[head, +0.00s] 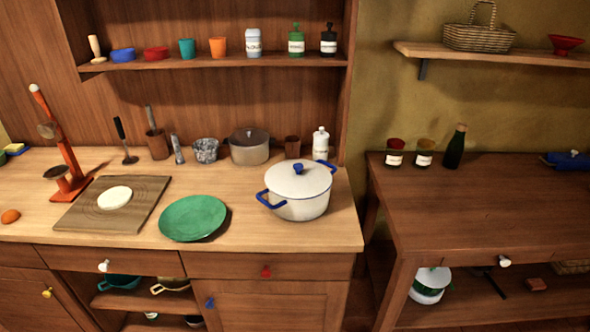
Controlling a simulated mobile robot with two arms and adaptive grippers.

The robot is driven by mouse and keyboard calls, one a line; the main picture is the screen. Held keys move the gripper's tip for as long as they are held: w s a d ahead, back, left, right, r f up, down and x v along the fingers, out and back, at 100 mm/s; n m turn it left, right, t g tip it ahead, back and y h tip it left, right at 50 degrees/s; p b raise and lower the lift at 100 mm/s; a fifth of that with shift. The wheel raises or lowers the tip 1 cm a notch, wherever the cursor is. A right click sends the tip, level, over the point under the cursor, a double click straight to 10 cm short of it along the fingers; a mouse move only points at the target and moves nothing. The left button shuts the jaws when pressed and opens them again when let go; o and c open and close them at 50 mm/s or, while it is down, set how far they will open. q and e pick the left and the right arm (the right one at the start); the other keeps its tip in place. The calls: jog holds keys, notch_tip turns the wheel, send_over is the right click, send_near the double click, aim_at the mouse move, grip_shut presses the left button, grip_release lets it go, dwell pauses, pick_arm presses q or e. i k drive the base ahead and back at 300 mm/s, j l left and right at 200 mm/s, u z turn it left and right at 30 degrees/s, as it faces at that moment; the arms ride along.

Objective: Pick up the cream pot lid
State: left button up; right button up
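The cream pot lid (287,181) sits on top of a cream pot (302,208) on the wooden counter, right of centre in the head view. The lid has a blue knob (304,170) in its middle. The pot has blue side handles, one toward the left front and one toward the back right. Neither of my grippers shows in this view.
A green plate (194,217) lies left of the pot, and a cutting board (80,205) with a pale round item is farther left. A grey pot (249,153) and a white bottle (320,144) stand behind. The darker right table (480,205) is mostly clear.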

aim_at(297, 178)
jog(key=i+l, duration=0.2)
jog(key=l, duration=0.15)
jog(key=i+l, duration=0.2)
jog(key=l, duration=0.2)
jog(key=i+l, duration=0.2)
jog(key=l, duration=0.15)
jog(key=u, duration=0.05)
